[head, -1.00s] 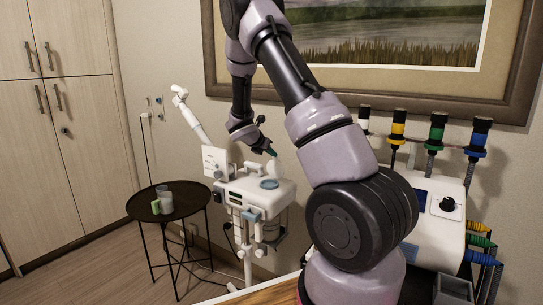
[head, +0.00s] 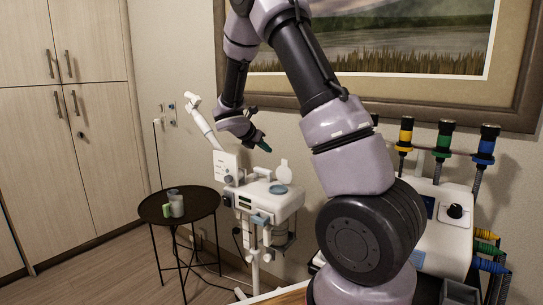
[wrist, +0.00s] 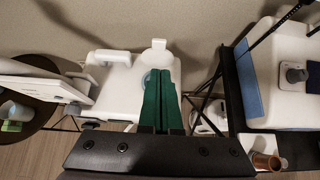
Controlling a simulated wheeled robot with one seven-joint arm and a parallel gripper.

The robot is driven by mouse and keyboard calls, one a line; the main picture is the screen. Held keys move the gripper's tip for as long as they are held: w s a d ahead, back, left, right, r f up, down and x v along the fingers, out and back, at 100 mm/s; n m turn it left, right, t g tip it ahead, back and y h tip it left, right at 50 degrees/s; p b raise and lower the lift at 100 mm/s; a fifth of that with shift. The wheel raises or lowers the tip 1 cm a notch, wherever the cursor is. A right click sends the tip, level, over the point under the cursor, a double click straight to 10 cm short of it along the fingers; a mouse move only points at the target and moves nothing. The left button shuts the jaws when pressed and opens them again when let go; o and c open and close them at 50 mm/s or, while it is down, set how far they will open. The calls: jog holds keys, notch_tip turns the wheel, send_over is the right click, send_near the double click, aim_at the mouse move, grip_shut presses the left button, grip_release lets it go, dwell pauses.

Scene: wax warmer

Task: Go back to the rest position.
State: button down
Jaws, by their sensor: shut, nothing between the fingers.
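My gripper (head: 264,145) is shut and empty, raised above the white wax warmer (head: 266,203) in the head view. In the wrist view its green fingers (wrist: 162,103) lie side by side with nothing between them. Below them is the white warmer (wrist: 118,85) with a small upright round lid at its back edge. The fingers partly cover the blue-grey round top of the warmer. My arm fills the middle of the head view and hides part of the wall and the machine on the right.
A round black table (head: 205,204) with cups (head: 174,206) stands left of the warmer. A white machine (head: 449,235) with colored-collared handles (head: 443,140) is at the right. A framed picture (head: 400,85) hangs behind my arm. Tall cabinets (head: 95,120) line the left. Floor shows between table and cabinets.

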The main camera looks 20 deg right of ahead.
jog(key=s+r+m+g+y, duration=0.1)
jog(key=s+r+m+y, duration=0.2)
jog(key=s+r+m, duration=0.45)
jog(key=s+r+m+g+y, duration=0.15)
jog(key=s+r+m, duration=0.25)
jog(key=s+m, duration=0.55)
jog(key=s+a+r+m+t+y, duration=0.2)
jog(key=s+a+r+m+y, duration=0.1)
jog(key=s+m, duration=0.3)
jog(key=s+a+r+m+t+y, duration=0.2)
jog(key=s+a+m, duration=0.3)
jog(key=s, duration=0.6)
jog(key=shift+s+a+r+m+y, duration=0.15)
jog(key=shift+a+r+m+y, duration=0.3)
jog(key=shift+r+y, duration=0.3)
